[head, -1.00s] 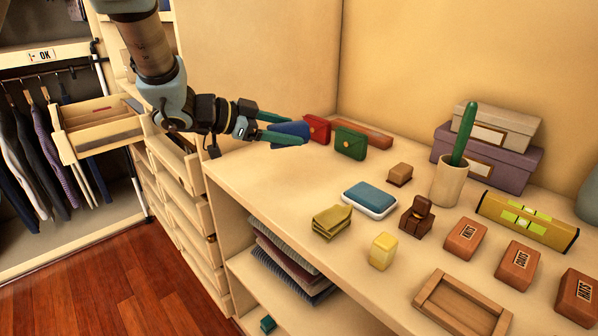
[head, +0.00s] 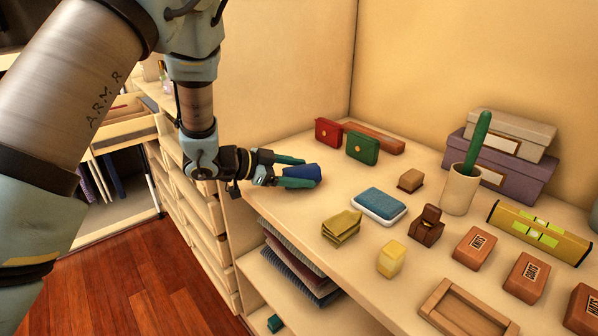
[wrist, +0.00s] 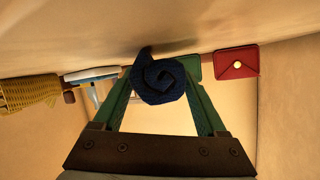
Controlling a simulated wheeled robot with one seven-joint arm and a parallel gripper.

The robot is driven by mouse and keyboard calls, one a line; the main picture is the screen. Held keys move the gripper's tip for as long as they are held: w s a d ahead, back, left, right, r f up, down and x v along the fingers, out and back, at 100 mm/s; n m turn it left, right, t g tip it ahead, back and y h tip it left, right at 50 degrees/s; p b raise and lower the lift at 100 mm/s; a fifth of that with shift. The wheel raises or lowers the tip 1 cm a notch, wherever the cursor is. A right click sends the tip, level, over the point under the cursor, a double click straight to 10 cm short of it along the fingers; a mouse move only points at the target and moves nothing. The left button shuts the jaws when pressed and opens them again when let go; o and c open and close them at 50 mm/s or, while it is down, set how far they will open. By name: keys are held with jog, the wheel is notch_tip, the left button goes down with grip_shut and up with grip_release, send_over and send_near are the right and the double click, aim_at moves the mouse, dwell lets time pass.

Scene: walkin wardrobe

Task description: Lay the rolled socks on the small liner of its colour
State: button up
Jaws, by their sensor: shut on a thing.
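The rolled socks (head: 302,171) are a dark blue roll. My gripper (head: 308,176) is shut on them, with its green fingers on either side, low over the left end of the shelf top. In the wrist view the socks (wrist: 158,80) show their spiral end between the fingertips, close to the pale surface. I cannot tell whether they touch it. No small liner can be made out for certain. A blue pad with a white rim (head: 379,205) lies on the shelf top, to the right of my gripper.
Red (head: 328,132) and green (head: 362,147) purses stand behind my gripper. A folded yellow cloth (head: 342,226), a yellow block (head: 391,259) and a brown watch stand (head: 427,225) are nearer the front. Bare shelf top lies between my gripper and the pad.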

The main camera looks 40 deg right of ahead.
jog(key=shift+f, duration=0.2)
jog(key=o, duration=1.3)
jog(key=shift+r, duration=0.15)
jog(key=shift+w+a+r, duration=0.1)
jog(key=shift+a, duration=0.05)
jog(key=b+v, duration=0.2)
jog(key=v, duration=0.9)
jog(key=shift+w+a+r, duration=0.1)
jog(key=shift+a, duration=0.2)
jog(key=shift+w, duration=0.1)
